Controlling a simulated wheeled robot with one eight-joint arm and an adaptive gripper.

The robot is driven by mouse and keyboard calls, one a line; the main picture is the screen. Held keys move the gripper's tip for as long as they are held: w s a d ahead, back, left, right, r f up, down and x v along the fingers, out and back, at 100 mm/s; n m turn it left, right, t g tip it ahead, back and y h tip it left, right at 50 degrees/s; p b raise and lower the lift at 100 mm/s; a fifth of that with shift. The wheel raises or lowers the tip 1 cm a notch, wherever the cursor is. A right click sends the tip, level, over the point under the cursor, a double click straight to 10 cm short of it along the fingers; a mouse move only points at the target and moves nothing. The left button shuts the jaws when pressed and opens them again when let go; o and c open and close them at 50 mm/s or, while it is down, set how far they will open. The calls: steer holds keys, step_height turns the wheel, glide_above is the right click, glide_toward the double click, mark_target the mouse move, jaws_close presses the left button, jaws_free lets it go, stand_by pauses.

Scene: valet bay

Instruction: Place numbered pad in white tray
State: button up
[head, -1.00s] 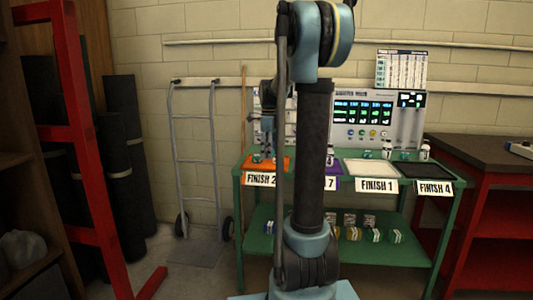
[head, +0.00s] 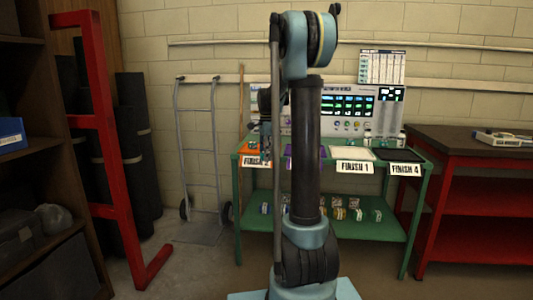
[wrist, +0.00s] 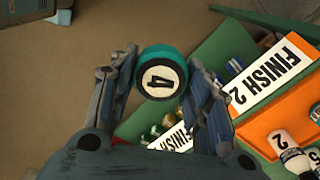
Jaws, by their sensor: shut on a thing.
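In the wrist view my gripper (wrist: 165,66) is shut on a round teal pad (wrist: 148,57) with a black 4 on its white face. The pad sits between the fingertips, clear of the table edge. The white tray (head: 353,153) lies on the green table behind the FINISH 1 label, right of my arm's column in the head view. It does not show in the wrist view. In the head view my gripper is small, near the FINISH 2 end, and the pad is hard to make out.
An orange tray (wrist: 262,130) with small bottles stands beside the FINISH 2 label (wrist: 268,75). A purple tray (head: 320,152) is partly behind my arm. A black tray (head: 398,155) is right of the white one. Small items line the lower shelf (head: 375,235). A red-framed bench (head: 470,140) stands right.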

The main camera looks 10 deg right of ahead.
steer(key=w+f+n, duration=0.9)
steer(key=f+n, duration=0.1)
steer(key=n, duration=0.2)
steer(key=shift+a+f+n, duration=0.2)
steer(key=shift+a+n, duration=0.2)
steer(key=shift+a, duration=0.05)
steer(key=shift+s, duration=0.15)
